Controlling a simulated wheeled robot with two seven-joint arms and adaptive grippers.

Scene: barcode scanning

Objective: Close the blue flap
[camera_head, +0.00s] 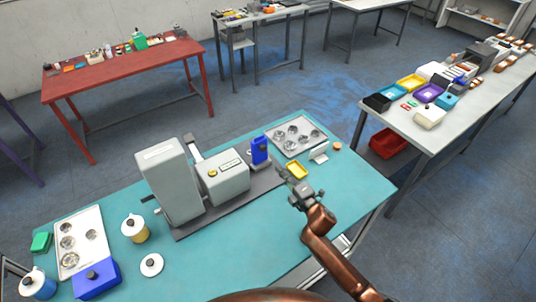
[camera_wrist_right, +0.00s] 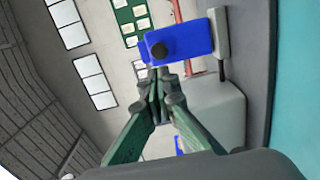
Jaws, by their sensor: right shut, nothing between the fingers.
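The blue flap (camera_head: 260,150) stands upright at the right end of the grey machine (camera_head: 228,176) on the teal table. In the right wrist view the blue flap (camera_wrist_right: 195,42) is a flat blue plate with a round black knob, seen just beyond my fingertips. My right gripper (camera_head: 284,175) is shut and empty, to the right of and nearer than the flap. In the wrist view my right gripper (camera_wrist_right: 160,84) has its fingers together below the knob; I cannot tell whether they touch the flap. My left gripper is not in view.
A small yellow tray (camera_head: 298,170) lies beside my right gripper. A metal tray with round cups (camera_head: 299,136) and a small white stand (camera_head: 319,152) are behind it. A blue box (camera_head: 97,279) and white-lidded jars (camera_head: 134,229) stand at the left. The table's front right is clear.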

